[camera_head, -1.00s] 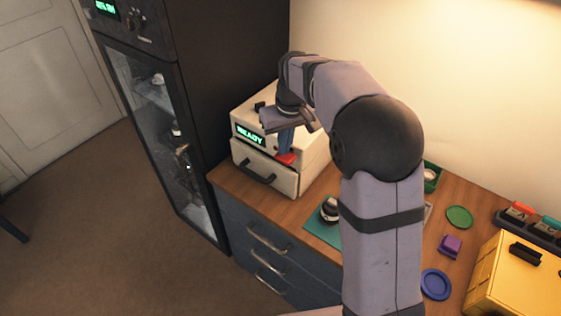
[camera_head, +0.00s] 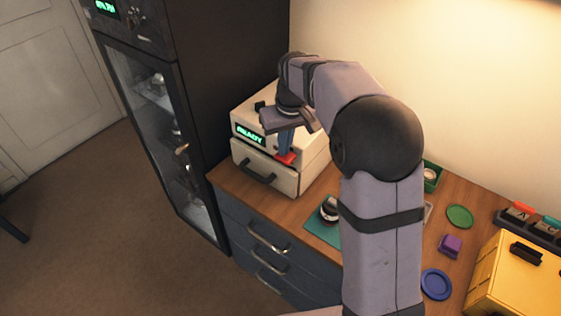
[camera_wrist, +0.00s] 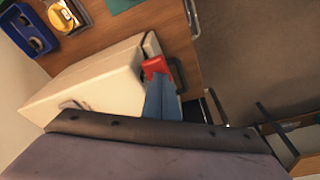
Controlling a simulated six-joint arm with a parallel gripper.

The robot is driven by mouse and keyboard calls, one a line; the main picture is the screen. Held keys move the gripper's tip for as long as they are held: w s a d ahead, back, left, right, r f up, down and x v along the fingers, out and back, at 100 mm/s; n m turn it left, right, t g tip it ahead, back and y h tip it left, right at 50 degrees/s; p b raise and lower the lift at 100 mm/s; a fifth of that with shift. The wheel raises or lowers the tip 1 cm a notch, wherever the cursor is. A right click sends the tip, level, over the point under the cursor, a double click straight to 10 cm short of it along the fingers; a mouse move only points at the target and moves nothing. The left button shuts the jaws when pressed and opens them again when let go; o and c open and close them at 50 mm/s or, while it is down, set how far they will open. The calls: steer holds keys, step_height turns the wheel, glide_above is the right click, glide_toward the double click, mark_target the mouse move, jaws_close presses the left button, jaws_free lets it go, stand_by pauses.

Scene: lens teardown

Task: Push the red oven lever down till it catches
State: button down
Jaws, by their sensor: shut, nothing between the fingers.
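The small cream oven (camera_head: 262,172) stands on the wooden counter, with a green display reading "READY" and a dark front handle. Its red lever (camera_head: 286,158) sticks out low at the right of the front. My gripper (camera_head: 285,151) is shut, its blue fingers pointing down with the tips at the lever. In the wrist view the red lever (camera_wrist: 155,66) lies right at the ends of the blue fingers (camera_wrist: 160,84). They look touching or nearly so. The fingers hide part of the lever and its slot, so whether it has caught cannot be told.
A tall dark cabinet (camera_head: 230,60) with a glass door stands just left of the oven. On the counter to the right are a teal mat (camera_head: 318,232), a green disc (camera_head: 459,216), a purple block (camera_head: 449,245), a blue ring and a yellow box (camera_head: 515,275).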

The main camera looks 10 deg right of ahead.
steer(key=shift+s+f+b, duration=0.1)
steer(key=shift+f+b, duration=1.1)
steer(key=shift+f, duration=0.85)
steer(key=p+v, duration=0.2)
steer(key=v, duration=0.1)
steer(key=w+p+v, duration=0.1)
steer(key=p+v, duration=0.2)
steer(key=w+p+v, duration=0.1)
steer(key=p+v, duration=0.2)
steer(key=shift+a+r, duration=0.25)
